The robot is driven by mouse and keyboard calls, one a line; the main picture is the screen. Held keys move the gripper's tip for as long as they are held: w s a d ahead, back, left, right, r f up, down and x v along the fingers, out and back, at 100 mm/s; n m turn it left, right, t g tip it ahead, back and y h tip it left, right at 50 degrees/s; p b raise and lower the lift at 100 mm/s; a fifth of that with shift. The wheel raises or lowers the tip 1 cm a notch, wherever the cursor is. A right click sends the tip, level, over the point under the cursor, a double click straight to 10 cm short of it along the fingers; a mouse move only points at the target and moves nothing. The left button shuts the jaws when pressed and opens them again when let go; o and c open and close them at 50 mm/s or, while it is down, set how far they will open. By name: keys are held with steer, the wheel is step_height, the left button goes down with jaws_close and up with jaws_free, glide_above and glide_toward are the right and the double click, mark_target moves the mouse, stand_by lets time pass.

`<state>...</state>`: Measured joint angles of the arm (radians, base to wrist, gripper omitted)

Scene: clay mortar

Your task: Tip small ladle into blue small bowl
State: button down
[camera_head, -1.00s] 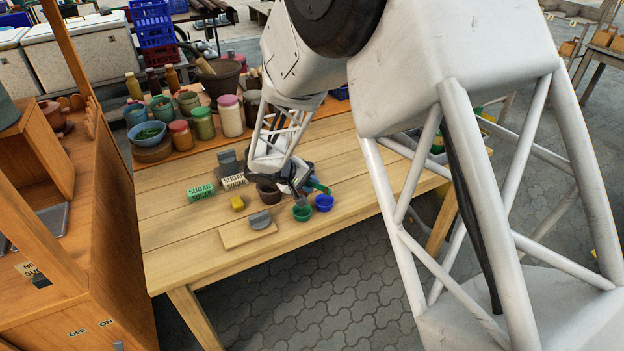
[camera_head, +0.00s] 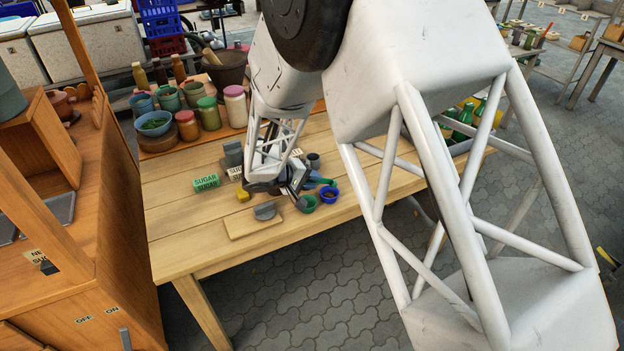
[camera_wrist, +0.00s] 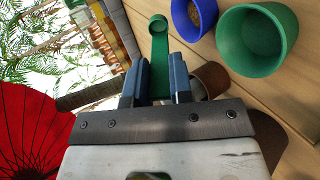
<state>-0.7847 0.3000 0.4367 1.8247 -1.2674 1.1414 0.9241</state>
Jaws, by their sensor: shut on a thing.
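My gripper (camera_head: 296,190) is over the front right of the wooden table. In the wrist view my gripper (camera_wrist: 157,75) is shut on the green handle of the small ladle (camera_wrist: 158,48). The ladle's round scoop points away from the fingers, beside the blue small bowl. In the head view the ladle (camera_head: 321,181) is a small green shape right of the gripper. The blue small bowl (camera_head: 329,198) stands on the table, with brown contents; it also shows in the wrist view (camera_wrist: 182,20). I cannot tell whether the scoop holds anything.
A green bowl (camera_head: 306,208) stands left of the blue bowl, close to my gripper. A brown pot (camera_wrist: 212,76) is beside the fingers. Jars and pots stand behind.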

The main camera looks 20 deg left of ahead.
stand_by(0.4)
